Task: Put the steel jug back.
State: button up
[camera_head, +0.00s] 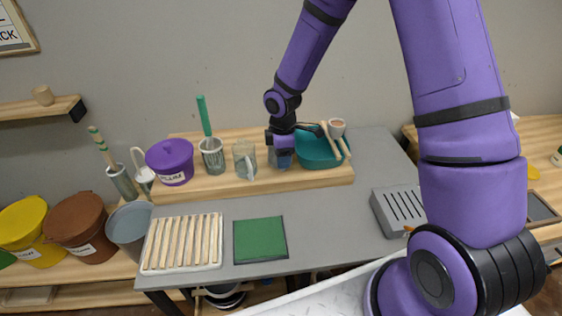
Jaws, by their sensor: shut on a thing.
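My gripper (283,149) points down over the raised wooden shelf at the back of the grey table. It is shut on a small blue-grey vessel, which I take to be the steel jug (284,162). The jug is partly hidden by the gripper and looks upright. It is at or just above the shelf top; I cannot tell whether it touches. A pale grey jug with a handle (243,156) stands just left of it. A teal basin (318,152) is close on its right.
The wooden shelf (215,186) also holds a grey pot with a green-handled tool (212,158) and a purple bucket (170,163). Wooden tools and a cup rest at the basin. A slatted rack (182,243), a green mat (259,240) and a slotted grey box (397,210) lie in front.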

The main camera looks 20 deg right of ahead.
aim_at(272, 157)
jog(key=shift+w+f, duration=0.1)
jog(key=shift+w, duration=0.4)
jog(key=shift+f, duration=1.7)
jog(key=o, duration=1.2)
jog(key=shift+f, duration=0.15)
jog(key=shift+o, duration=0.2)
